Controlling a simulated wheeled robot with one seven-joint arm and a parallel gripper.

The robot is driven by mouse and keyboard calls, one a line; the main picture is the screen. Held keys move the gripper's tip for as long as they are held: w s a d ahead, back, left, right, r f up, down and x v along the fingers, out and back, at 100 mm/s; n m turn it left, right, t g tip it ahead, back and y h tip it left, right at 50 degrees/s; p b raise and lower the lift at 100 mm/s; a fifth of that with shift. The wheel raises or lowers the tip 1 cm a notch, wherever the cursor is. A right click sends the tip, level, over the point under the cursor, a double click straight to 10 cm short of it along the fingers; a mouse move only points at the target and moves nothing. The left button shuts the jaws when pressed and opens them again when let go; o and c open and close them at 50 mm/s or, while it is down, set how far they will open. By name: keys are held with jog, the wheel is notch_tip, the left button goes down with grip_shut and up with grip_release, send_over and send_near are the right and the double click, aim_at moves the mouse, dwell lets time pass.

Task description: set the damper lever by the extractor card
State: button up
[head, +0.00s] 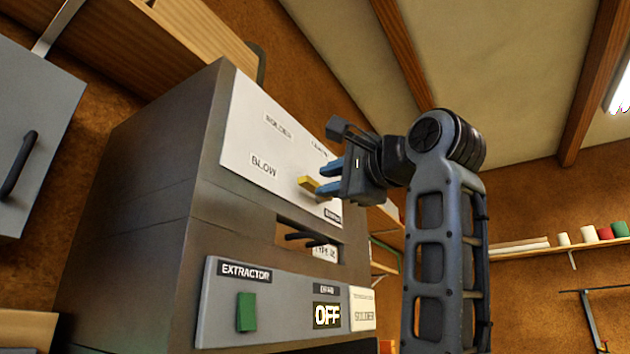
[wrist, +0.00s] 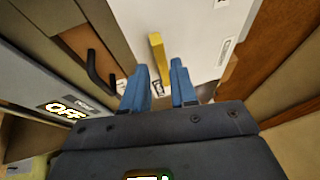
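The yellow damper lever (head: 307,184) sticks out from the white dial panel (head: 245,140) on the cabinet. Labels there read SOLDER and BLOW; two more on the right are partly hidden or too small to read. My gripper (head: 322,178) is at the lever, its blue fingers apart. In the wrist view the lever (wrist: 157,55) lies ahead of and between the open fingers (wrist: 160,75), with a gap showing; contact cannot be told. The extractor card (head: 363,308), a pale card reading SOLDER, sits at the right of the lower extractor panel (head: 215,325).
The extractor panel has a green switch (head: 246,312) and a display (head: 327,316) reading OFF. A dark handle (head: 306,237) juts from a recess below the lever. A grey wall box (head: 40,110) is at left. A shelf with rolls (head: 605,233) is far right.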

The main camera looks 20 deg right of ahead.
aim_at(315, 186)
jog(key=shift+p+x, duration=0.55)
jog(key=shift+x, duration=1.7)
grip_shut()
